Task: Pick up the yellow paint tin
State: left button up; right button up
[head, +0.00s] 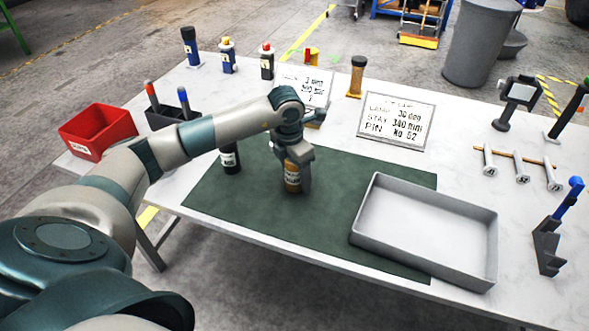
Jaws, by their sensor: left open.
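A yellow-amber tin with a pale label (292,179) stands on the dark green mat (330,205), near the mat's middle. My left gripper (296,178) points down over it and is open, with its fingers beside the tin. The gripper hides the tin's top and part of its side. I cannot tell whether the fingers touch it. My right gripper is not in view.
A black container (230,159) stands left of the tin, partly under my arm. A grey tray (425,230) lies to the right.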

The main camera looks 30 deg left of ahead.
pick_arm(q)
jog(key=shift+c, duration=0.3)
jog(key=c, duration=1.4)
jog(key=shift+o, duration=0.2)
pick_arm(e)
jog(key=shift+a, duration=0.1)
pick_arm(q)
jog(key=shift+r, duration=0.15)
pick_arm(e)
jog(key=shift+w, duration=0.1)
